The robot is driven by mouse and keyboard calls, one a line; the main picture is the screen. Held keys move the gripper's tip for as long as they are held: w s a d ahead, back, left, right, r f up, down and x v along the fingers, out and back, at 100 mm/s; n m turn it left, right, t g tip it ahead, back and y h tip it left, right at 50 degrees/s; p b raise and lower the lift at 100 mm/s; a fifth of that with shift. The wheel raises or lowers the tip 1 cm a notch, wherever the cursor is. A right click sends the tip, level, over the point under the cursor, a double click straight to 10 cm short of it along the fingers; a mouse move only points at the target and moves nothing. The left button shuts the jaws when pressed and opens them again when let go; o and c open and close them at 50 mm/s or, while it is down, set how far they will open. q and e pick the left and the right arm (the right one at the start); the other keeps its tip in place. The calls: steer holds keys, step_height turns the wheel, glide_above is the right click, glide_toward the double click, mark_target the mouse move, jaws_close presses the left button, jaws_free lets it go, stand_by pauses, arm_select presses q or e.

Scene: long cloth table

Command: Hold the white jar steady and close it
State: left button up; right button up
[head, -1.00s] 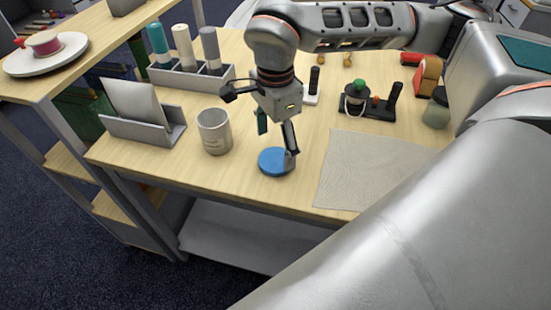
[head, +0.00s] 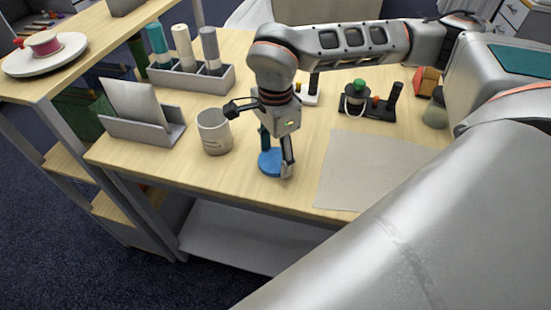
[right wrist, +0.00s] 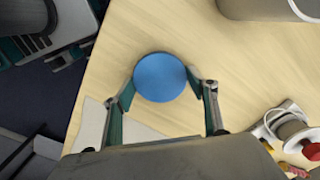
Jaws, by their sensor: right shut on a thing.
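The white jar (head: 214,134) stands upright on the table, with a dark label and its mouth uncovered. Its side shows at the top right of the right wrist view (right wrist: 268,8). A round blue lid (head: 268,160) is to the right of the jar, apart from it, at or just above the tabletop. My right gripper (head: 277,163) points down with its fingers on opposite sides of the lid, shut on it. The right wrist view shows the lid (right wrist: 160,77) between the two fingertips. One finger partly covers the lid in the head view. My left gripper is not in view.
A grey cloth mat (head: 370,175) lies right of the lid. A letter holder (head: 145,128) and a rack with several tubes (head: 190,76) stand behind and left of the jar. A small peg stand (head: 370,104) is at the back right. The front table edge is close.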

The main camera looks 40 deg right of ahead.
mark_target(275, 159)
step_height(275, 159, up, 20)
steer(key=p, duration=0.1)
steer(key=shift+p, duration=0.4)
stand_by(0.4)
